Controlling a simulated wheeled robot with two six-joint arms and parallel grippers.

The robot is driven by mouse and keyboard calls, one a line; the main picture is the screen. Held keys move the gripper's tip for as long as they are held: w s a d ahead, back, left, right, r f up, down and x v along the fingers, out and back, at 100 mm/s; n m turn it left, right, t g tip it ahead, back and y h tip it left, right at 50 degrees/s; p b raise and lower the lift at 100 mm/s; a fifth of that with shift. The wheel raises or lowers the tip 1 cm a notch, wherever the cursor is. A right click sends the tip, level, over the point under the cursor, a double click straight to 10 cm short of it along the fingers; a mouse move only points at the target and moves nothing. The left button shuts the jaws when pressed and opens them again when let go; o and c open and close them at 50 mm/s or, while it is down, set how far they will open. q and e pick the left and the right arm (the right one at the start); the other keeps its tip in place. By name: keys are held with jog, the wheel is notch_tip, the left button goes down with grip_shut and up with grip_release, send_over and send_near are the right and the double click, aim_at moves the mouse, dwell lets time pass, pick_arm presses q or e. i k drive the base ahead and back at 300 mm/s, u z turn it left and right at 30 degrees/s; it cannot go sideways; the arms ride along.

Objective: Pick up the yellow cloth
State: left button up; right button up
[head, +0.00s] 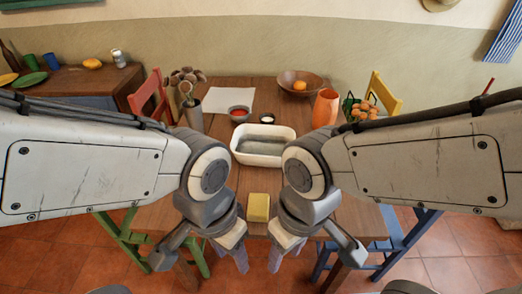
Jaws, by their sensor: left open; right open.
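The yellow cloth (259,207) lies on the wooden table near its front edge, as a small folded block. My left gripper (238,258) is open and empty, in front of the cloth and to its left. My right gripper (276,260) is open and empty, in front of the cloth and to its right. Neither gripper appears to touch the cloth, which sits in the gap between my two arms.
A white rectangular basin (262,159) stands behind the cloth. Behind it are a red bowl (239,113), a wooden bowl (292,88), an orange vase (325,108) and a basket of oranges (364,111). Chairs, including a red one (147,98), surround the table.

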aim_at(259, 203)
jog(key=u, duration=1.65)
jog(key=i, duration=0.9)
jog(key=z, duration=2.35)
